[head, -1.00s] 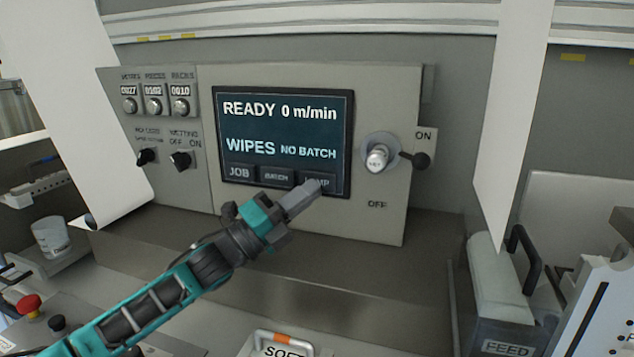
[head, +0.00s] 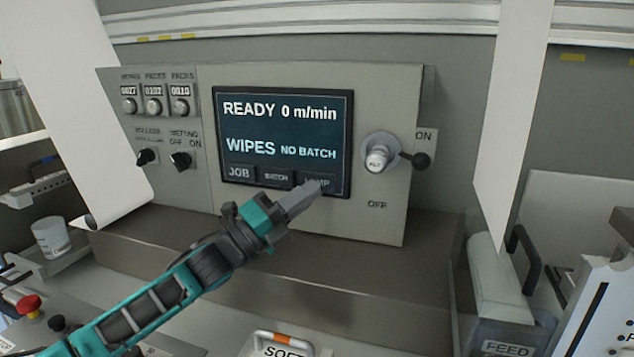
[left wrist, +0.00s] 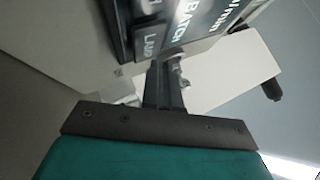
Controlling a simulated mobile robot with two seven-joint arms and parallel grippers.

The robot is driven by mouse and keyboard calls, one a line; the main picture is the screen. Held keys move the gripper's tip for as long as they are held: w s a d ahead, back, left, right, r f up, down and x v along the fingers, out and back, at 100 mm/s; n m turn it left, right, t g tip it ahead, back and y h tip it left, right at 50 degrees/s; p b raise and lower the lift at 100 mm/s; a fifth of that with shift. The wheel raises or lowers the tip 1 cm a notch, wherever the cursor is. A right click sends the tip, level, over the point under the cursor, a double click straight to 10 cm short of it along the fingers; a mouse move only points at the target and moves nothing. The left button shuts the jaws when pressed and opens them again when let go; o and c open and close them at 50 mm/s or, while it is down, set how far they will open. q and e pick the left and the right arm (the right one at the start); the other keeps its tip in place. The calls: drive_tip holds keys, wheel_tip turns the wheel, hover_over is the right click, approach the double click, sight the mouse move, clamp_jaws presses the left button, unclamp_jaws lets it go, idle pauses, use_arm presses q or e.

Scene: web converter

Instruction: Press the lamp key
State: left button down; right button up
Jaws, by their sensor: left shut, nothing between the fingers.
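The LAMP key (head: 328,185) is the rightmost of the dark keys along the bottom of the screen (head: 283,128). It also shows in the left wrist view (left wrist: 149,44). My left gripper (head: 313,190) is shut and empty, its fingertips in front of the lower left part of the LAMP key, hiding some of its lettering. I cannot tell whether the tips touch the key. The screen reads READY 0 m/min, WIPES, NO BATCH. My right gripper is not in view.
The BATCH key (head: 276,177) and JOB key (head: 240,173) are left of the LAMP key. A grey ledge (head: 330,270) runs below.

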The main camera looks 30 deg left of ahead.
use_arm(q)
drive_tip(key=shift+w, duration=0.1)
idle(0.4)
drive_tip(key=shift+w+a, duration=0.1)
drive_tip(key=shift+w, duration=0.25)
drive_tip(key=shift+w+a, duration=0.1)
drive_tip(key=shift+w, duration=0.4)
idle(0.6)
idle(0.4)
drive_tip(key=shift+s+d, duration=0.2)
drive_tip(key=shift+s, duration=0.75)
drive_tip(key=shift+s+d+p, duration=0.2)
drive_tip(key=shift+s, duration=0.6)
drive_tip(key=shift+s+d+p, duration=0.2)
drive_tip(key=shift+s+p, duration=0.05)
drive_tip(key=shift+s, duration=0.6)
drive_tip(key=shift+s+d+p, duration=0.2)
drive_tip(key=shift+s, duration=0.6)
